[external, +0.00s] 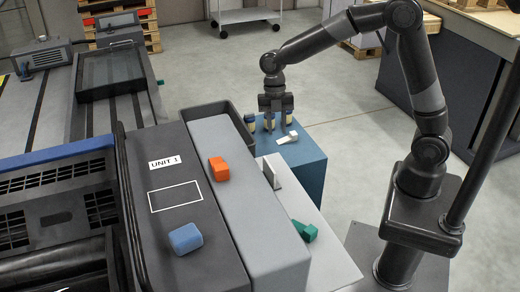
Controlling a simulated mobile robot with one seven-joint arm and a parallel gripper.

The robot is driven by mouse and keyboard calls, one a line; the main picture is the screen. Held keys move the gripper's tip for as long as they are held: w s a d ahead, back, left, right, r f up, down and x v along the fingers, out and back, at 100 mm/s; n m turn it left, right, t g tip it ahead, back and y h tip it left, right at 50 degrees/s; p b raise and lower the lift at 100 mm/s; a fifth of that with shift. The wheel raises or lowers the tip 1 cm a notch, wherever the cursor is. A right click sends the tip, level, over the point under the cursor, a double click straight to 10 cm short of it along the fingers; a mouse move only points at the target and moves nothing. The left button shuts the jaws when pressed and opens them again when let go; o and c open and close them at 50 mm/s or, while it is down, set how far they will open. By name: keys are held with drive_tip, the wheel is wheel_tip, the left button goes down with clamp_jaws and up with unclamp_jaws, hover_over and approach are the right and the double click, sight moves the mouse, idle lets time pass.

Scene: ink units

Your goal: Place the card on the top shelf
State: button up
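No object in the external view can be told for certain as the card. No surface is clearly marked as the top shelf; a raised grey ledge (236,180) runs along the dark unit. My gripper (275,113) points down over the blue block, close to several small cream-and-blue pieces (251,122). Its fingers look apart, but the tips are small and partly overlap these pieces, so a hold cannot be told.
The dark unit top (170,228), labelled "UNIT 1" with an empty white outline, carries a blue block-like piece (186,238). An orange piece (219,168) sits on the grey ledge. A green piece (304,231) lies on the white ledge. Open floor lies behind the blue block.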

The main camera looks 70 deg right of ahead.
drive_tip(key=s+d+r+m+t, duration=0.2)
drive_tip(key=s+d+r+m, duration=0.1)
drive_tip(key=s+m, duration=0.4)
drive_tip(key=s+d+r+m+t+h, duration=0.1)
drive_tip(key=s+d+r+m+t, duration=0.2)
drive_tip(key=s+r+m, duration=0.2)
drive_tip(key=s+d+r+m+t+h, duration=0.1)
drive_tip(key=s+d+r+m, duration=0.3)
drive_tip(key=s+m, duration=0.7)
drive_tip(key=shift+s+r+t, duration=0.55)
drive_tip(key=shift+s+t, duration=0.15)
drive_tip(key=shift+s, duration=0.3)
